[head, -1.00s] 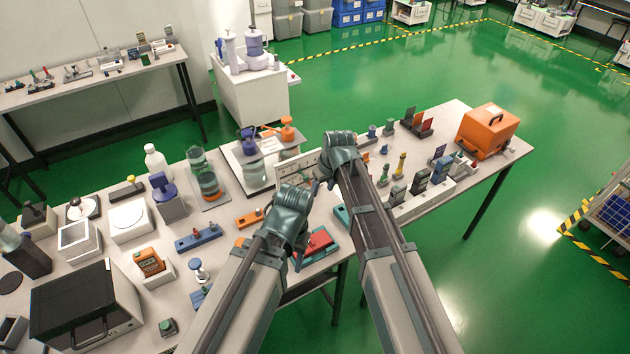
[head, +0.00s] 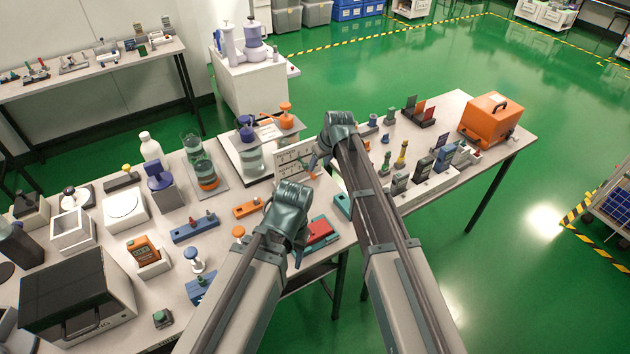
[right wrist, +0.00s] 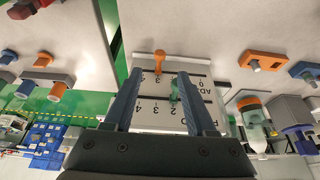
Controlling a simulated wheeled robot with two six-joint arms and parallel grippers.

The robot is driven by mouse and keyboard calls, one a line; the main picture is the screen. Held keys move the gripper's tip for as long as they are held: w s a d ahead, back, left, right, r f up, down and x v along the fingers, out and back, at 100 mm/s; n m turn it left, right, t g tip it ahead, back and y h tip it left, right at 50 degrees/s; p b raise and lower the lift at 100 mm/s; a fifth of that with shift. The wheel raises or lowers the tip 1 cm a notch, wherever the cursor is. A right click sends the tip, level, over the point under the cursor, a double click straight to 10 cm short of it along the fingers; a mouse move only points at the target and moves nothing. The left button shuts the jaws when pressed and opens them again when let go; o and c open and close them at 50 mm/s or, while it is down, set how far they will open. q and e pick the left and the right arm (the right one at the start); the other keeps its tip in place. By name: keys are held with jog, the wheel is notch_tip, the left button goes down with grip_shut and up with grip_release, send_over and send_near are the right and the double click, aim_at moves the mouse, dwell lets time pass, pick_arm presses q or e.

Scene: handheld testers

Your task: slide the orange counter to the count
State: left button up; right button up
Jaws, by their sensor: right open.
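A white board (head: 290,160) with printed number rows stands upright on the bench in the head view. The board (right wrist: 204,112) also fills the middle of the right wrist view, its print upside down. There an orange counter (right wrist: 159,60) shows close to a 3, and a green counter (right wrist: 174,92) is near a 2. My right gripper (right wrist: 160,82) is open, its fingers on either side of the orange counter in the picture; I see no contact. In the head view my right gripper (head: 322,164) is at the board's right end. My left gripper (head: 297,252) is lower, its fingers mostly hidden.
Jars with purple and orange tops (head: 248,155) stand behind the board. A red and teal block (head: 320,231) lies beside my left gripper. Small coloured pieces stand on the bench to the right, before an orange case (head: 488,120). A blue block (head: 195,229) lies to the left.

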aim_at(314, 176)
jog(key=b+x, duration=0.6)
jog(key=x, duration=0.2)
jog(key=shift+w+f+b, duration=0.1)
jog(key=shift+f+b, duration=0.05)
jog(key=shift+b, duration=0.2)
jog(key=shift+c, duration=0.2)
grip_shut()
dwell(0.4)
dwell(0.4)
